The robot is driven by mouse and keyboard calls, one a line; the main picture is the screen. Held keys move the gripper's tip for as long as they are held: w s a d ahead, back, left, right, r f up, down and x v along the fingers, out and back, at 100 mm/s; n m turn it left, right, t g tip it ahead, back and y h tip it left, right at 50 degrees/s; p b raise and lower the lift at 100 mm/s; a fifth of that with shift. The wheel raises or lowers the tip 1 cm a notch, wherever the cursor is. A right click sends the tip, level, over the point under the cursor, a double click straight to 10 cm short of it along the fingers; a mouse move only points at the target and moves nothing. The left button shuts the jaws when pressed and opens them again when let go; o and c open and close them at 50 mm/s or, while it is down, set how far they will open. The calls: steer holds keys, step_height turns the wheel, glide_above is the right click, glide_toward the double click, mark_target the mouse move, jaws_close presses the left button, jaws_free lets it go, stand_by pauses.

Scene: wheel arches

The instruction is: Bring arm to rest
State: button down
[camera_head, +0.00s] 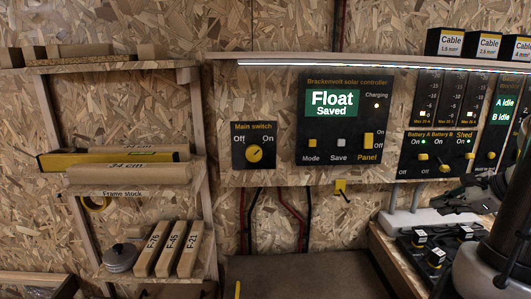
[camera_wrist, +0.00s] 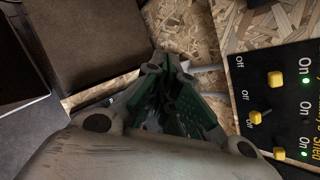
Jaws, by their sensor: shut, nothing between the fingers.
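My gripper (camera_head: 446,203) is at the right of the head view, in front of the wall just below the battery switch panel (camera_head: 437,158). My arm rises from the lower right corner. In the wrist view the green and grey fingers of my gripper (camera_wrist: 163,66) are together with nothing between them. The switch panel (camera_wrist: 285,105) with yellow knobs is to their right, apart from them.
A solar controller (camera_head: 345,116) reads Float, Saved. The main switch (camera_head: 254,153) is left of it. Black boxes (camera_head: 437,256) sit on a bench below my gripper. Shelves with frame stock (camera_head: 128,172) stand at left. Cable boxes (camera_head: 483,46) sit above.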

steer(key=s+a+r+n+g+h, duration=0.1)
steer(key=s+a+r+n+g, duration=0.15)
steer(key=s+a+n, duration=0.5)
steer(key=s+a+r+n+g+h, duration=0.15)
steer(key=s+n+g, duration=0.3)
steer(key=n, duration=0.55)
steer(key=a+r+n+t, duration=0.2)
steer(key=a+r+n, duration=0.4)
steer(key=r+n, duration=0.1)
steer(key=shift+a+t+h, duration=0.3)
steer(key=shift+t+h, duration=0.1)
steer(key=shift+h, duration=0.05)
